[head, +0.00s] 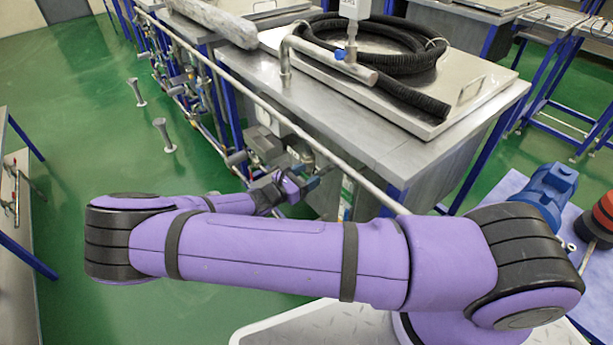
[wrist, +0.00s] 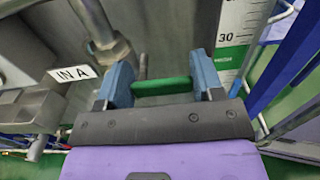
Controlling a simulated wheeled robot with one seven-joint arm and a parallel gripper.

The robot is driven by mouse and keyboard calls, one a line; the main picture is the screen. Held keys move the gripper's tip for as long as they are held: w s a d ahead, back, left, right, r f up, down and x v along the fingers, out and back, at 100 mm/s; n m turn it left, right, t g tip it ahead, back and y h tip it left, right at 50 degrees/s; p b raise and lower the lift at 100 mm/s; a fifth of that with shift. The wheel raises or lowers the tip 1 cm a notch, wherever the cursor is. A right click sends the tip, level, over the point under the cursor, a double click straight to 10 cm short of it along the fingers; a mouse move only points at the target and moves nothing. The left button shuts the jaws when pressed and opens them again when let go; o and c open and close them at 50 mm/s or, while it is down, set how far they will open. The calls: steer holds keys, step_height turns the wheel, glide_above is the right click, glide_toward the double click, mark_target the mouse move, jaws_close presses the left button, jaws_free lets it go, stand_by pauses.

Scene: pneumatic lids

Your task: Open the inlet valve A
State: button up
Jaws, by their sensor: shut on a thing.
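In the wrist view, the green handle (wrist: 163,87) of a valve lies crosswise between the two blue fingers of my gripper (wrist: 161,68). The gripper is shut on the handle. A white label reading "IN A" (wrist: 72,73) is on the grey metal body just left of the left finger. In the head view my gripper (head: 312,182) is low beside the pipes at the side of the steel table. There the handle is too small and too covered to make out.
A pipe with a metal fitting (wrist: 110,48) rises close beyond the left finger. A white scale with a green band (wrist: 232,55) stands to the right. The steel table (head: 370,130) carries a lid (head: 455,95) and a coiled black hose (head: 425,62).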

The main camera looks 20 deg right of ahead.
steer(key=r+n, duration=0.1)
steer(key=n, duration=0.1)
steer(key=r+n, duration=0.1)
steer(key=n, duration=0.1)
steer(key=shift+w+a, duration=0.15)
steer(key=shift+w, duration=0.25)
steer(key=n, duration=0.1)
steer(key=w+r+n, duration=0.1)
steer(key=n, duration=0.3)
steer(key=shift+w+a+r, duration=0.25)
steer(key=shift+r, duration=0.1)
steer(key=shift+w+a+r+n, duration=0.2)
steer(key=shift+w+n, duration=0.45)
steer(key=shift+n, duration=0.8)
steer(key=shift+w+a+r+n, duration=0.1)
steer(key=shift+w+a+n, duration=0.15)
steer(key=shift+w+n, duration=0.85)
steer(key=shift+w+a+r+n, duration=0.15)
steer(key=shift+w+a+n, duration=0.1)
steer(key=shift+n, duration=1.6)
steer(key=o, duration=1.3)
